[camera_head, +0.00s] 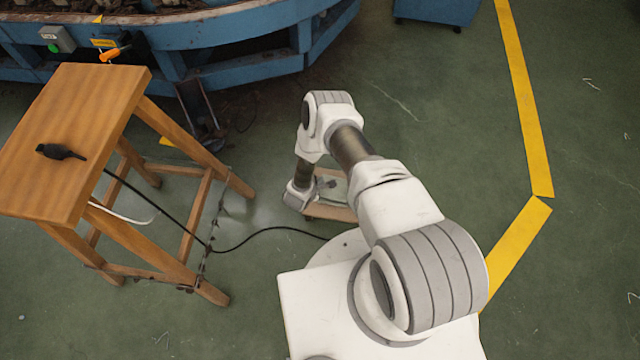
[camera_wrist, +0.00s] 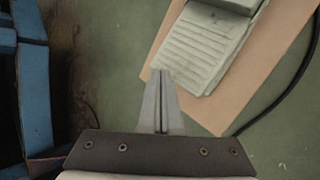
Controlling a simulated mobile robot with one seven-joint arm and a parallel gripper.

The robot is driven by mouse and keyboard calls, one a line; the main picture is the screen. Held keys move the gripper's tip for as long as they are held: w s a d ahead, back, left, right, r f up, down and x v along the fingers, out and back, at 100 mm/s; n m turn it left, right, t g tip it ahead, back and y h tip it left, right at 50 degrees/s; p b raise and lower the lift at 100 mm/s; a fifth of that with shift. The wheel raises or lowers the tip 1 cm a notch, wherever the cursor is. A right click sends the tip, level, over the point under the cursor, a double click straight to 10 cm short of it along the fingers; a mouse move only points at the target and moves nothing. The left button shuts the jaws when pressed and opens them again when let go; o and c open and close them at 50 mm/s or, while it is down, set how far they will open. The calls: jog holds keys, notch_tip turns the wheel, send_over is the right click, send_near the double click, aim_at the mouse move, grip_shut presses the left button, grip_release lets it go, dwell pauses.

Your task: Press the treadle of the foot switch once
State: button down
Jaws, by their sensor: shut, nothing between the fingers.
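The foot switch's pale ribbed treadle (camera_wrist: 205,45) shows in the wrist view at the upper middle, on a tan board (camera_wrist: 245,85). Part of its housing (camera_wrist: 240,5) is cut off by the top edge. My gripper (camera_wrist: 162,75) is shut and empty, its fingertips overlapping the treadle's lower left edge in the picture. I cannot tell whether they touch it. In the head view the foot switch (camera_head: 330,188) and its board (camera_head: 330,212) lie on the floor, mostly hidden behind my arm. My gripper is hidden there.
A wooden stool (camera_head: 85,105) with a dark object (camera_head: 60,152) on it stands at left. A black cable (camera_head: 265,230) runs over the floor to the foot switch area. A blue machine (camera_head: 240,45) stands behind. Green floor at right, with yellow tape (camera_head: 525,100), is clear.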

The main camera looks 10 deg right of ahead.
jog(key=shift+f, duration=0.35)
jog(key=shift+w+a+f, duration=0.1)
jog(key=shift+a+f, duration=0.05)
jog(key=shift+f, duration=0.5)
jog(key=shift+a+f, duration=0.15)
jog(key=shift+f, duration=0.5)
dwell(1.4)
jog(key=shift+r, duration=0.1)
jog(key=shift+d+r+p, duration=0.2)
jog(key=shift+r+p, duration=0.5)
jog(key=shift+r, duration=0.15)
jog(key=shift+d+r+p, duration=0.15)
jog(key=shift+r+p, duration=0.55)
jog(key=shift+r, duration=0.1)
jog(key=shift+r, duration=0.1)
jog(key=r+p, duration=0.4)
jog(key=shift+s+d+r, duration=0.3)
jog(key=shift+d+r, duration=0.05)
jog(key=shift+d, duration=0.05)
